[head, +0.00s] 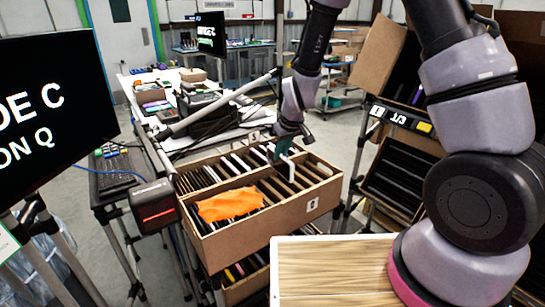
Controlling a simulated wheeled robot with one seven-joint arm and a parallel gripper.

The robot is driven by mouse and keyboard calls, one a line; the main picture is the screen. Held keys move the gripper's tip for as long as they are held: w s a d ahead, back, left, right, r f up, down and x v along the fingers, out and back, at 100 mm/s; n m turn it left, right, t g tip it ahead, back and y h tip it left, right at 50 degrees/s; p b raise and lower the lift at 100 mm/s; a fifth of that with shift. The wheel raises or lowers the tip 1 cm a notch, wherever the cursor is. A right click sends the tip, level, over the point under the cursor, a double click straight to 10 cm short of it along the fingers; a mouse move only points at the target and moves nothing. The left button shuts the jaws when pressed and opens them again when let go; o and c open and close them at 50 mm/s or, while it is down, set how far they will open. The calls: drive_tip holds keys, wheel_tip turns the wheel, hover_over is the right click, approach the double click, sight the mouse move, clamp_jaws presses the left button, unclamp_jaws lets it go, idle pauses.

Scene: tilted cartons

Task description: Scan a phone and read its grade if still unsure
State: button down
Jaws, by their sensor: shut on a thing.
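My gripper (279,152) is over the back right part of an open cardboard carton (265,232). It is shut on a phone (285,144), of which only a small pale part shows by the fingertips. Several phones stand on edge in rows in the carton, some dark and some white. A black scanner with a red face (153,206) stands left of the carton. The large monitor (45,110) at the left is cut off by the frame; the readable part says "DE C" and "ON Q".
An orange cloth (229,204) lies over the phones in the carton's front part. A keyboard (115,171) is on a stand behind the scanner. Tilted cartons (403,175) on a rack marked "1/3" stand at the right. A wood-patterned board (330,272) lies in front.

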drive_tip(key=shift+n+y, duration=0.3)
drive_tip(key=shift+n, duration=0.1)
drive_tip(key=shift+s+a+f, duration=0.35)
drive_tip(key=shift+a+f, duration=0.25)
drive_tip(key=shift+f, duration=1.15)
drive_tip(key=shift+s+a+f, duration=0.3)
drive_tip(key=shift+a+f, duration=0.25)
drive_tip(key=shift+f, duration=1.2)
drive_tip(key=shift+s+a+f, duration=0.35)
drive_tip(key=shift+a+f, duration=0.25)
drive_tip(key=shift+f, duration=1.15)
drive_tip(key=shift+f, duration=0.25)
drive_tip(key=c, duration=0.8)
unclamp_jaws()
drive_tip(key=shift+o, duration=0.2)
